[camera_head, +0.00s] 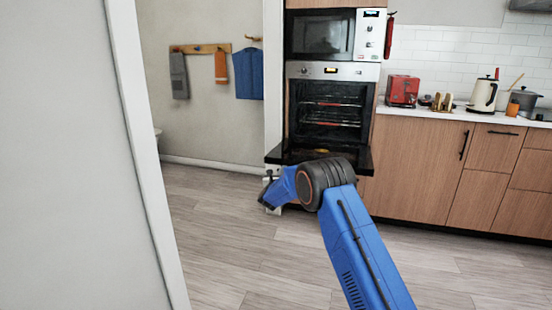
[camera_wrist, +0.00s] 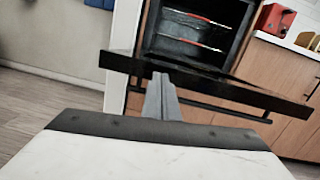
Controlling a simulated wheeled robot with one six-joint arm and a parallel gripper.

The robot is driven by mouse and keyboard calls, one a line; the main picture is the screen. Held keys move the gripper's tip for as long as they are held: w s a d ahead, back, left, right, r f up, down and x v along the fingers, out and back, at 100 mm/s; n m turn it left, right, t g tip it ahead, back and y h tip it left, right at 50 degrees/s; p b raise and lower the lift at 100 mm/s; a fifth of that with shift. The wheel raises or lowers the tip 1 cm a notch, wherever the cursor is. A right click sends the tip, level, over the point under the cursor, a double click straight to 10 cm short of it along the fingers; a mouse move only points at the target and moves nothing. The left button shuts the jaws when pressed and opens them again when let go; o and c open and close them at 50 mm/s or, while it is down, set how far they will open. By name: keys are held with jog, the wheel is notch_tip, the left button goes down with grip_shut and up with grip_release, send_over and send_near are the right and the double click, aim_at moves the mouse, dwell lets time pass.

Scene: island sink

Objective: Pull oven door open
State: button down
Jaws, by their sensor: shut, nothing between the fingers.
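The oven (camera_head: 333,105) is built into a wooden cabinet column, and its lit-looking cavity with racks is exposed. The black oven door (camera_head: 358,160) is folded down, roughly level, below the cavity; my arm hides part of it. In the wrist view the door (camera_wrist: 235,90) spans the picture as a dark tilted slab, with a dark handle bar (camera_wrist: 230,109) along its near side. My gripper (camera_wrist: 160,78) is shut and empty. Its fingertips overlap the door's edge in the wrist view; I cannot tell whether they touch it. In the head view the fingertips are hard to make out.
A microwave (camera_head: 320,34) sits above the oven. A counter (camera_head: 450,116) to the right holds a red toaster (camera_head: 403,91) and a kettle (camera_head: 482,96). A white wall edge (camera_head: 150,160) stands close on the left. The wooden floor (camera_head: 225,225) is clear.

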jog(key=s+d+r+n+y, duration=0.2)
jog(key=s+r+n+y, duration=0.15)
jog(key=r+n, duration=0.45)
jog(key=s+d+r+n+g+y, duration=0.1)
jog(key=s+d+r+n+g, duration=0.25)
jog(key=s, duration=0.55)
jog(key=s+d+r+n+y, duration=0.1)
jog(key=s+d+r+n, duration=0.1)
jog(key=s+r+n, duration=0.55)
jog(key=s+d+r+n+g+y, duration=0.2)
jog(key=s+r, duration=0.2)
jog(key=s, duration=0.6)
jog(key=s+d+f+n+g+h, duration=0.1)
jog(key=s+d+f+n, duration=0.3)
jog(key=s, duration=1.4)
jog(key=s+d+f+n+g, duration=0.4)
jog(key=s+n, duration=0.3)
jog(key=s, duration=1.1)
jog(key=s+d+f+n+g+h, duration=0.1)
jog(key=s+d+f+n+g, duration=0.2)
jog(key=s, duration=1.6)
notch_tip(320, 180, down, 3)
jog(key=d+n, duration=0.2)
jog(key=shift+d+r+n+h, duration=0.2)
jog(key=shift+d+n+h, duration=0.15)
jog(key=shift+n, duration=0.05)
